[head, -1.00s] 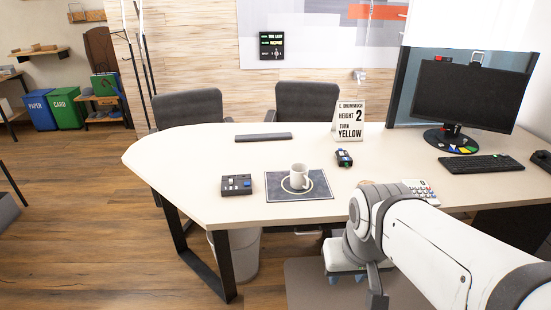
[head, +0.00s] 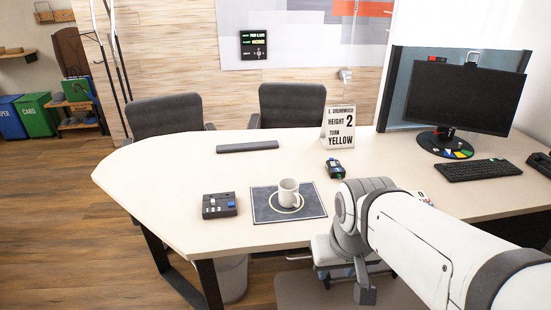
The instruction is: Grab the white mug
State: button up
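The white mug (head: 288,192) stands upright on a dark square mat (head: 262,211) with a ring mark, near the front edge of the pale desk. My arm reaches in from the lower right, and my gripper (head: 364,292) hangs low in front of the desk, to the right of and nearer than the mug. It is apart from the mug. Its fingers are seen from the side and overlap, so their opening cannot be made out.
A sign (head: 338,127), a dark bar (head: 247,147), a monitor (head: 468,96) and a keyboard (head: 483,170) stand on the desk. Chairs (head: 166,115) are behind.

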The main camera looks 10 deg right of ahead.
aim_at(288, 197)
jog(key=i, duration=1.25)
jog(key=u, duration=0.05)
